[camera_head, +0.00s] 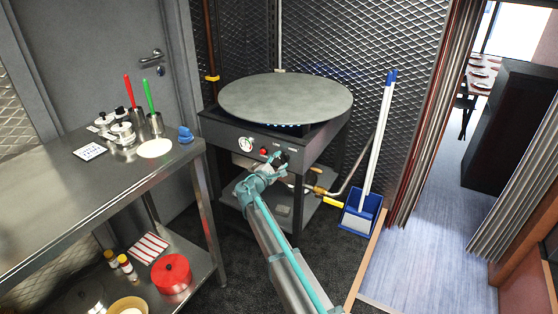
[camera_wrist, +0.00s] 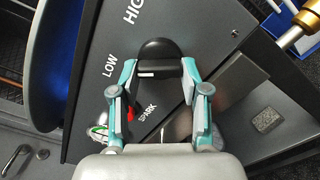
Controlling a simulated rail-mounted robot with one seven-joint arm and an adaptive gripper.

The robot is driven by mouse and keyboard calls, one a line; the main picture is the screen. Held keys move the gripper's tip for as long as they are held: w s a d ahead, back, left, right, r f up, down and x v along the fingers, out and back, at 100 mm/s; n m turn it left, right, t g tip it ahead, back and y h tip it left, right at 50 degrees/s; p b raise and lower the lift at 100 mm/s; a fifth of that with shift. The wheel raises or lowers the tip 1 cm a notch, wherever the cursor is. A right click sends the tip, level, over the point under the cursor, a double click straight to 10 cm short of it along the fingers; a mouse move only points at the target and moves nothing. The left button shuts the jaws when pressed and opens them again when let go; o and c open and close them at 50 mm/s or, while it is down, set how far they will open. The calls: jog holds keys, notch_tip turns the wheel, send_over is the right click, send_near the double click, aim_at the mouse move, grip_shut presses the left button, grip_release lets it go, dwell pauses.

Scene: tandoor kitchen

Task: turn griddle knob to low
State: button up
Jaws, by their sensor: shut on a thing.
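The round grey griddle plate (camera_head: 286,97) sits on a dark stand with a front panel (camera_head: 222,133). The black griddle knob (camera_head: 284,157) is on the right part of that panel, partly hidden by my gripper (camera_head: 276,160). In the wrist view the knob (camera_wrist: 160,50) has a short white mark and sits by the printed words LOW, HIGH and SPARK. My gripper (camera_wrist: 159,75) has one teal finger on each side of the knob and is shut on it. The exact setting the mark points to is hard to tell.
A red button (camera_head: 264,151) and a round gauge (camera_head: 246,144) sit left of the knob. A pipe with a yellow handle (camera_head: 333,202) runs below right. A blue dustpan (camera_head: 362,212) stands further right. A steel table (camera_head: 60,205) is on the left.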

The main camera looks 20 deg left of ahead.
jog(key=shift+n, duration=0.4)
jog(key=o, duration=1.1)
jog(key=shift+o, duration=0.2)
jog(key=s+a, duration=0.1)
jog(key=s, duration=1.1)
jog(key=shift+a, duration=0.4)
